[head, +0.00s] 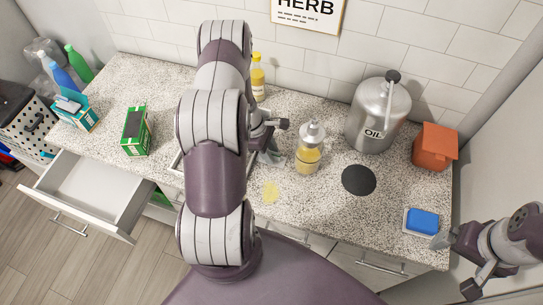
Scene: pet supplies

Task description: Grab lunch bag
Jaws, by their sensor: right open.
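An orange-brown, box-shaped bag (435,146) with a folded-looking top stands upright at the right end of the speckled counter; I take it to be the lunch bag. My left gripper (277,142) is over the counter's middle, partly hidden by its own arm, left of the glass dispenser and well away from the bag. Its jaw state is unclear. My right gripper (454,265) is open at the lower right, by the counter's front right corner, below and apart from the bag. Nothing shows between its fingers.
A metal oil canister (376,115) stands just left of the bag. A blue sponge (422,221) on a dish lies between bag and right gripper. The glass dispenser (310,150), a black disc (358,180) and a yellow bottle (257,78) are mid-counter. An open drawer (92,190) juts out left.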

